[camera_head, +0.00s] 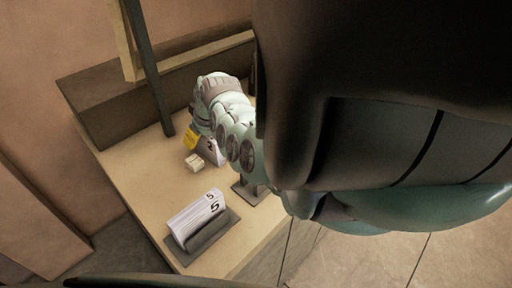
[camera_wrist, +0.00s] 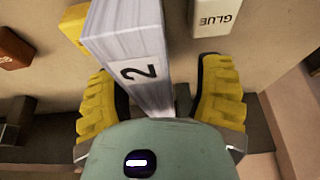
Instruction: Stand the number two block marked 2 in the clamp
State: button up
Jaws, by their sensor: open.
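The number two block (camera_head: 211,151) is a pale block with a dark 2 on its end. It stands on the table below my arm, and its large end face fills the middle of the wrist view (camera_wrist: 125,42). My gripper (camera_wrist: 157,68) is open, with one yellow finger on each side of the block. A gap shows on the right; contact on the left is unclear. One yellow finger (camera_head: 190,138) shows in the head view. A dark grey holder (camera_head: 212,241) bears a white block marked 5. I cannot tell whether this holder is the clamp.
A small white GLUE box (camera_wrist: 215,17) lies right of the block. An orange-brown piece (camera_wrist: 14,50) and a yellow piece (camera_wrist: 74,22) lie left. A dark fixture (camera_head: 243,193) is partly hidden by my arm. A dark post (camera_head: 149,68) and raised ledge (camera_head: 105,103) bound the table.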

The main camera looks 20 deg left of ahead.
jog(key=shift+w+d+f+b, duration=0.25)
jog(key=shift+w+d+b, duration=0.05)
jog(key=shift+o, duration=0.3)
grip_shut()
dwell(0.6)
